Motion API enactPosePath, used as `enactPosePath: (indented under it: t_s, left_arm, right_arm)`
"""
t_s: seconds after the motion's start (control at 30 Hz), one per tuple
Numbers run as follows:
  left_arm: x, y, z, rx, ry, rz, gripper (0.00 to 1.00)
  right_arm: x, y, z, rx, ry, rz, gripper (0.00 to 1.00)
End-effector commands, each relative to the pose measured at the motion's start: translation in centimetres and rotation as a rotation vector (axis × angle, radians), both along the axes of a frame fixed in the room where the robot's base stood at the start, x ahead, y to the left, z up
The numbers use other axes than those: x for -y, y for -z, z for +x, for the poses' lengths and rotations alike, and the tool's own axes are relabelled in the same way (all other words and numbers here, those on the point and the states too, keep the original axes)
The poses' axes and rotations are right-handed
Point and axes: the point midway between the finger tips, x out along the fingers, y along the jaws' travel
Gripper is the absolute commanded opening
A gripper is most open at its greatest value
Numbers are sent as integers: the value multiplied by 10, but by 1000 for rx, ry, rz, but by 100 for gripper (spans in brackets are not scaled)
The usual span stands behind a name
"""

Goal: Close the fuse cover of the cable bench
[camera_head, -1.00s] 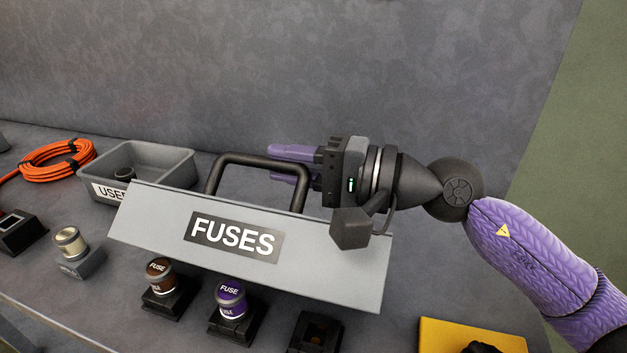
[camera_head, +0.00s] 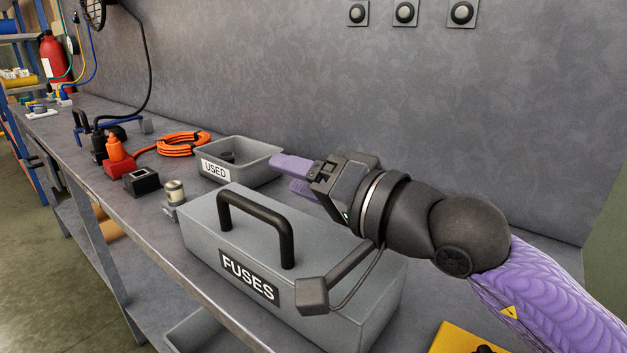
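The grey fuse cover (camera_head: 205,240) with its black "FUSES" label now sits down on the bench like a closed box. Its black bar handle (camera_head: 288,240) stands up on top. The fuses seen under it earlier are hidden. My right gripper (camera_head: 285,174) is behind and above the cover, its purple fingers pointing left, apart from the handle. The fingers appear spread with nothing between them. My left gripper is not in view.
A grey "USED" bin (camera_head: 262,170) stands behind the cover. A fuse in a holder (camera_head: 174,192), a black socket (camera_head: 141,181) and a coiled orange cable (camera_head: 182,143) lie to the left. A yellow block (camera_head: 455,340) is at the front right. The wall rises behind.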

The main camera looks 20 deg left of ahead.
Motion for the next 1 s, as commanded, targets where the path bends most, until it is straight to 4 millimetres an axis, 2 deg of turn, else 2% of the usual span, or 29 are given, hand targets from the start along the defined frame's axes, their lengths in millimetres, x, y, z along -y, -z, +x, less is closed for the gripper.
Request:
enactPosePath:
  t_s: [0.27, 0.37, 0.6, 0.7, 1.0]
  left_arm:
    - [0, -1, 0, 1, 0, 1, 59]
    - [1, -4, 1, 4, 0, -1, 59]
    - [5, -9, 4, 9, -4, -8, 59]
    - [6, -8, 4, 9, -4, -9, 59]
    - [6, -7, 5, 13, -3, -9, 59]
  right_arm:
    - [3, -1, 0, -1, 1, 1, 55]
    - [17, -2, -4, 0, 3, 1, 55]
    - [74, -1, -23, 0, 5, -1, 55]
    - [88, -1, -27, -1, 4, 0, 55]
    - [94, -1, -30, -1, 1, 1, 55]
